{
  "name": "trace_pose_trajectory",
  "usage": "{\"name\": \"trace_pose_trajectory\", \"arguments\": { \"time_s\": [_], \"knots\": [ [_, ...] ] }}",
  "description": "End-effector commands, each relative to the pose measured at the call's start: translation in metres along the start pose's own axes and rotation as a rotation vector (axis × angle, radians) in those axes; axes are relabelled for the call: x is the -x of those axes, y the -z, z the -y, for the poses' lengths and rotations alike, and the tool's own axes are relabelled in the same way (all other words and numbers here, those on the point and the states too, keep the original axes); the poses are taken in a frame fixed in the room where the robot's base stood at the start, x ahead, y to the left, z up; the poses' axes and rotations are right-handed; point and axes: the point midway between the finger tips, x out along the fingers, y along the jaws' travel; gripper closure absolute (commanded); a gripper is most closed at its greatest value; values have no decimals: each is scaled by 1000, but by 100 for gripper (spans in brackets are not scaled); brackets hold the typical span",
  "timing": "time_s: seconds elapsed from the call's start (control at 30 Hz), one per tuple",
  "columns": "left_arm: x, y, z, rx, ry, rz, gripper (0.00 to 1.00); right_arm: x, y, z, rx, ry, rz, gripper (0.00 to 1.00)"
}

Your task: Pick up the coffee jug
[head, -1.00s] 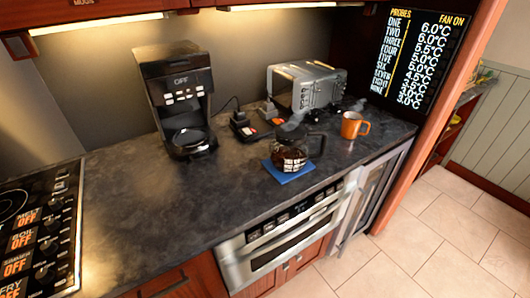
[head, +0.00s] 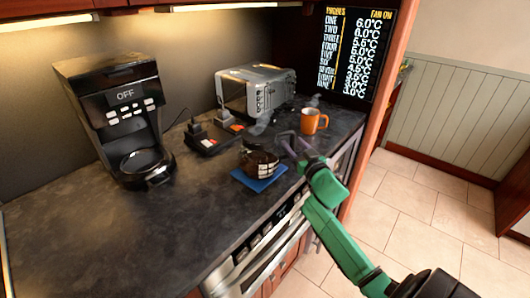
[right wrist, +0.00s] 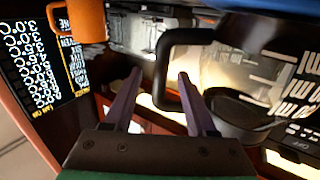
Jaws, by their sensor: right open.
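The coffee jug (head: 259,163) is a dark-filled glass pot standing upright on a blue mat (head: 259,184) on the counter. My right gripper (head: 290,144) is on the jug's right side, by its handle. In the right wrist view the jug's black handle (right wrist: 163,72) shows between the tips of my open right gripper (right wrist: 159,75). It is not clamped, and I cannot tell how deep it sits between the fingers. In the head view my gripper hides the handle. My left gripper is not in view.
An orange mug (head: 313,121) stands behind the gripper, with a silver toaster (head: 255,90) farther back. A coffee maker (head: 120,115) stands at the left. The front left counter (head: 120,235) is clear. An oven-like drawer (head: 265,250) is below the counter's front edge.

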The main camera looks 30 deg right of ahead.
Motion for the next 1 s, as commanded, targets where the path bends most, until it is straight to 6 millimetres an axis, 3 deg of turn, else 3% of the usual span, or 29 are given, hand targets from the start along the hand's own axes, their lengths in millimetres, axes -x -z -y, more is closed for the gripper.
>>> {"name": "trace_pose_trajectory", "arguments": {
  "time_s": [0.23,0.5,0.63,0.67,1.0],
  "knots": [
    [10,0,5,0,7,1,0,-43,0,0,-1,-1,-1,43],
    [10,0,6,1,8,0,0,-49,-2,0,0,0,1,43],
    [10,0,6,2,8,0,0,-48,-2,0,0,0,1,93],
    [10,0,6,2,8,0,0,-48,-2,0,0,0,1,100],
    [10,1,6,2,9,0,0,-48,-2,0,0,0,1,100]
  ]
}}
